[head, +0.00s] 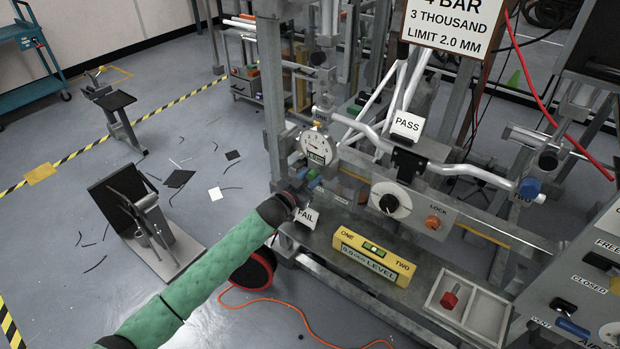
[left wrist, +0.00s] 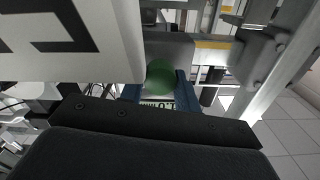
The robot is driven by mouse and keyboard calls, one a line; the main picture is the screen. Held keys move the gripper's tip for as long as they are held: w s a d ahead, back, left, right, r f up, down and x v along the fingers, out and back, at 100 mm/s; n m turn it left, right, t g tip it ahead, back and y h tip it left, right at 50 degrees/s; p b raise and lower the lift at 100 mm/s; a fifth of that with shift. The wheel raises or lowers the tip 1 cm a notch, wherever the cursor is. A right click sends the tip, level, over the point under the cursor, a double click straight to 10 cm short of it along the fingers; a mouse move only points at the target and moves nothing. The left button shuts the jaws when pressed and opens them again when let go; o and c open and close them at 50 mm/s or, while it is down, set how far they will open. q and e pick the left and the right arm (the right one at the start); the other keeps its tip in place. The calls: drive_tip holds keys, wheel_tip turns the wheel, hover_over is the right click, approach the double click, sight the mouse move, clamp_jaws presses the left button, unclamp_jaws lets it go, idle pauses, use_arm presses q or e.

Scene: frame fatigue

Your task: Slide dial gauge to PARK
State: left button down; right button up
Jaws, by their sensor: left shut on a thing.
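The dial gauge (head: 318,147) has a round white face and stands at the left end of the metal frame in the head view. My left arm, in a green sleeve, comes in from the lower left. My left gripper (head: 308,183) is just below the gauge face, shut on the green knob (head: 311,176) of the gauge. In the left wrist view the round green knob (left wrist: 160,77) sits between blue parts at either side. The gripper partly hides the lower gauge mount. I cannot read a PARK mark. My right gripper is not in view.
A white FAIL tag (head: 307,217) hangs close beside the left gripper. A PASS tag (head: 407,124), bent silver tubing (head: 455,170) and a black-and-white knob (head: 390,200) lie to the right. A yellow level (head: 375,259) and a parts tray (head: 466,308) are in front.

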use_arm(q)
drive_tip(key=s+d+p, duration=0.1)
drive_tip(key=s+d, duration=0.4)
drive_tip(key=d, duration=0.3)
drive_tip(key=shift+s, duration=0.4)
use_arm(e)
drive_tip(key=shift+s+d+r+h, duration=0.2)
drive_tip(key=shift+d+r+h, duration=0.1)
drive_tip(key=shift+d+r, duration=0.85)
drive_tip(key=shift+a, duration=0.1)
use_arm(q)
drive_tip(key=c, duration=1.2)
unclamp_jaws()
drive_tip(key=shift+c, duration=0.2)
drive_tip(key=shift+o, duration=1.1)
drive_tip(key=shift+s, duration=0.1)
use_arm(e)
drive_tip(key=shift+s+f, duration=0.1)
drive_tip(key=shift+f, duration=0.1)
